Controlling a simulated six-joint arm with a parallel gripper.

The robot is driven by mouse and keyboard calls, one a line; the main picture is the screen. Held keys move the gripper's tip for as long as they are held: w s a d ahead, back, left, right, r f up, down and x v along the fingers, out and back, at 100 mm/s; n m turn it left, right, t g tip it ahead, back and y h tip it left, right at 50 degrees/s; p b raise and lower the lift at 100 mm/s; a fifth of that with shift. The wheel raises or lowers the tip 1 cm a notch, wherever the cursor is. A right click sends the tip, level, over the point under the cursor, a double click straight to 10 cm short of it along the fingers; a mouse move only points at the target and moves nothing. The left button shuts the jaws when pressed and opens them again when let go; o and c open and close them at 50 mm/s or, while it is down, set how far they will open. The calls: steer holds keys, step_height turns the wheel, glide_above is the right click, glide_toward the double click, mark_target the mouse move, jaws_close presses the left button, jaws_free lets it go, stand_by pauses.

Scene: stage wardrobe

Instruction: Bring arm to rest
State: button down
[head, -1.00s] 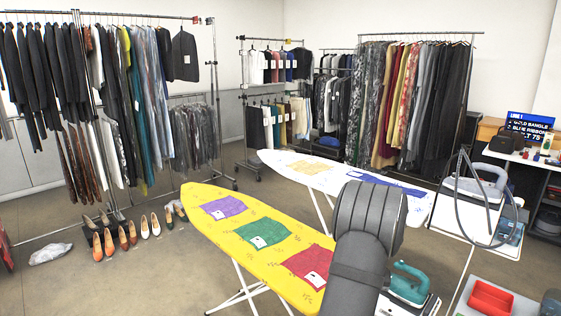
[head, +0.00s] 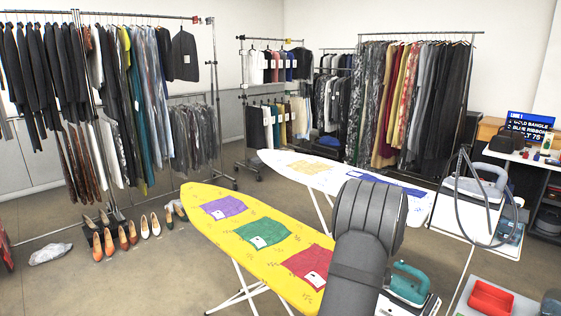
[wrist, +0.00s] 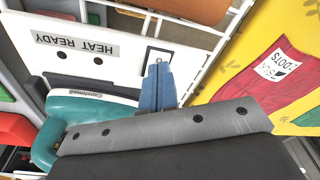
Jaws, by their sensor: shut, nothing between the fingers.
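My arm stands in front of the yellow ironing board in the head view, where my gripper itself cannot be made out. In the wrist view my gripper (wrist: 158,85) shows as blue fingers held together, with nothing between them. Past the fingers lie a white panel marked HEAT READY (wrist: 90,48) and a teal iron (wrist: 85,108). The teal iron also shows in the head view (head: 409,283), right of my arm.
The yellow ironing board (head: 215,192) carries purple, green and red cloths (head: 310,264). A white ironing board (head: 330,178) stands behind it. A red tray (head: 490,298) is at the lower right. Clothes racks line the back, and shoes (head: 123,236) stand on the floor at left.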

steer(key=a+r+n+g+h, duration=0.1)
steer(key=a+r+n, duration=0.4)
steer(key=r+n, duration=0.6)
steer(key=shift+w+r+n+h, duration=0.4)
steer(key=shift+r+h, duration=0.5)
steer(key=shift+r, duration=1.35)
steer(key=shift+d, duration=0.1)
steer(key=d+f+m+y, duration=0.1)
steer(key=f+m, duration=0.2)
steer(key=m, duration=0.1)
steer(key=d+f+m+y, duration=0.1)
steer(key=d+f+m, duration=0.1)
steer(key=f+m, duration=0.1)
steer(key=d+f+m+t, duration=0.1)
steer(key=f+m, duration=0.3)
steer(key=shift+s+d+m+y, duration=0.4)
steer(key=shift+f, duration=0.6)
